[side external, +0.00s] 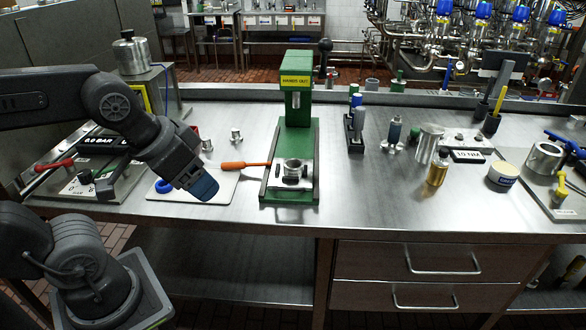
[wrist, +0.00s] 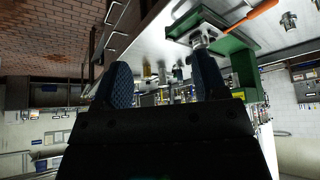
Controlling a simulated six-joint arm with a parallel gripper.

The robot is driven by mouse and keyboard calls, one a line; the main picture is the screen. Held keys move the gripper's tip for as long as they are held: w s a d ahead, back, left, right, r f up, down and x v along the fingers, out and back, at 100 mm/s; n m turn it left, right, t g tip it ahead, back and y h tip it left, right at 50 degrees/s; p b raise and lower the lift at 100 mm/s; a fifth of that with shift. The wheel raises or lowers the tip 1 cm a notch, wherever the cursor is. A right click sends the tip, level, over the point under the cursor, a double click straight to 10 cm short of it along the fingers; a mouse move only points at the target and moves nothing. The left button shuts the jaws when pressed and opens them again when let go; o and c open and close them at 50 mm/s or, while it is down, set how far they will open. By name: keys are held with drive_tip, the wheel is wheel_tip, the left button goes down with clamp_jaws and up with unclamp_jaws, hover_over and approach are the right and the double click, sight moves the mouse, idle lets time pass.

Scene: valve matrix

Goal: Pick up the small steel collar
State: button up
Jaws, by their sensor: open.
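My gripper (side external: 204,189) is open and empty, its blue pads low over the white board (side external: 222,188) at the left of the bench. In the wrist view its two fingers (wrist: 163,78) stand apart with nothing between them. Two small steel pieces stand behind the board: one (side external: 236,135) farther back, one (side external: 207,145) close behind my wrist. I cannot tell which is the collar. A small steel piece also shows at the top right of the wrist view (wrist: 288,20). A larger steel ring (side external: 293,167) sits on the green press's base.
The green press (side external: 299,130) stands right of my gripper. An orange-handled tool (side external: 245,165) lies between board and press. A blue ring (side external: 164,186) lies on the board. A gauge plate with a red lever (side external: 55,164) is at left.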

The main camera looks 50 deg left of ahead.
drive_tip(key=o, duration=0.3)
drive_tip(key=shift+o, duration=0.2)
drive_tip(key=w+r+n+g, duration=0.1)
drive_tip(key=w+r+n, duration=0.25)
drive_tip(key=w, duration=0.25)
drive_tip(key=n+g+y, duration=0.4)
drive_tip(key=n+g, duration=0.2)
drive_tip(key=n, duration=1.2)
hover_over(294, 164)
drive_tip(key=d, duration=0.3)
wheel_tip(294, 164, down, 14)
drive_tip(key=shift+a+f, duration=0.1)
drive_tip(key=shift+a, duration=0.05)
drive_tip(key=shift+w+a+x, duration=0.15)
drive_tip(key=shift+x, duration=1.15)
drive_tip(key=shift+w+a+x, duration=0.1)
drive_tip(key=shift+w+x, duration=0.05)
drive_tip(key=shift+x, duration=1.2)
